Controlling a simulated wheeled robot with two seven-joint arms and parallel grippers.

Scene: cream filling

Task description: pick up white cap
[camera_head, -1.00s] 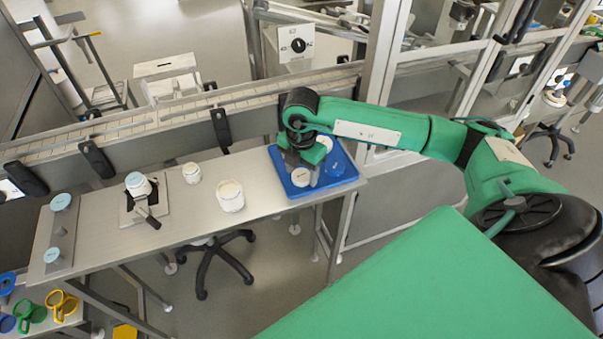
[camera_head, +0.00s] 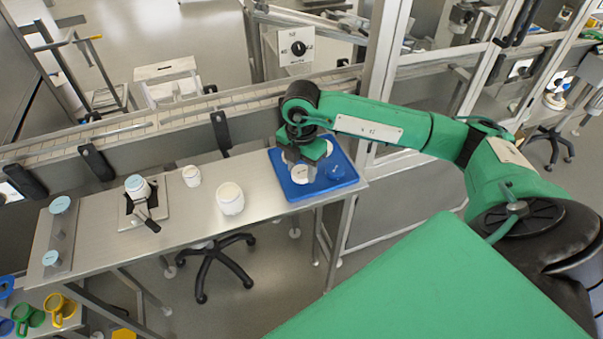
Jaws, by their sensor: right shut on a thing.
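A white cap (camera_head: 302,175) shows at the left part of the blue tray (camera_head: 292,194), at the right end of the metal table. My right gripper (camera_head: 301,161) points down over the tray and is shut on this white cap. The fingers partly hide it, and I cannot tell whether it is clear of the tray floor. A second white cap (camera_head: 328,149) lies behind the gripper, partly covered by it. A blue cap (camera_head: 335,171) lies in the tray to the right. My left gripper is out of view.
A large white jar (camera_head: 230,199) and a smaller one (camera_head: 191,176) stand on the metal table (camera_head: 180,217). Another jar (camera_head: 138,187) sits in a fixture to their left. A conveyor (camera_head: 180,112) runs behind. The table between large jar and tray is clear.

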